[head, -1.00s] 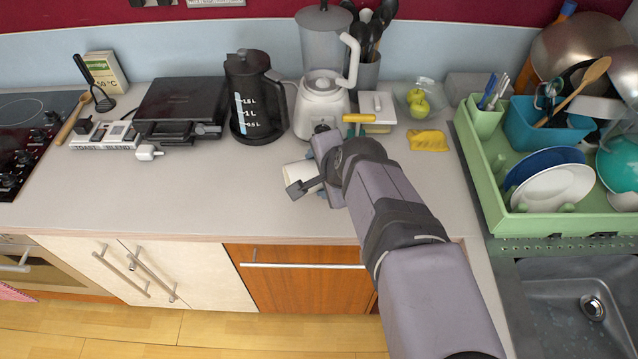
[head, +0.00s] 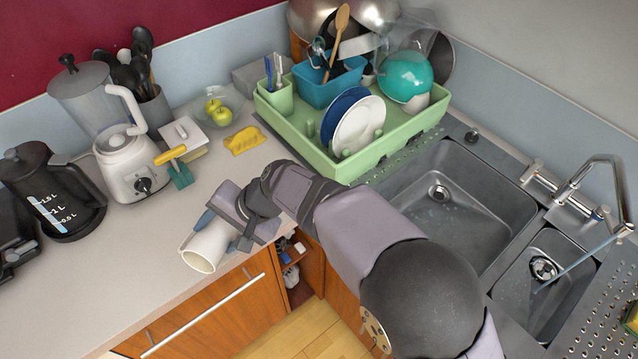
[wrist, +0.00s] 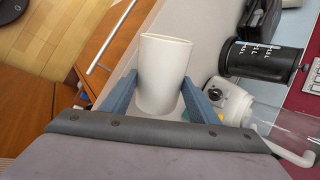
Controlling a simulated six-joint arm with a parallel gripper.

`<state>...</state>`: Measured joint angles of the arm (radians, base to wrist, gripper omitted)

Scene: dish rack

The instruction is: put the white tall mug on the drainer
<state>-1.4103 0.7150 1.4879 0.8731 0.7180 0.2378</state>
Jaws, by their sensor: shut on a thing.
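The white tall mug (head: 208,247) is in my gripper (head: 226,222), tilted with its open mouth toward the lower left of the head view, near the counter's front edge. In the wrist view the mug (wrist: 164,72) stands between the two blue fingers of my gripper (wrist: 160,95), which are shut on its sides. I cannot tell how far the mug is above the counter. The green drainer (head: 345,169) is to the upper right of my gripper, beside the sink. It holds a white plate (head: 362,126), a blue plate (head: 333,117) and a turquoise tub (head: 322,92).
A teal bowl (head: 405,76) sits at the drainer's back right. The drainer's front left has some open room.

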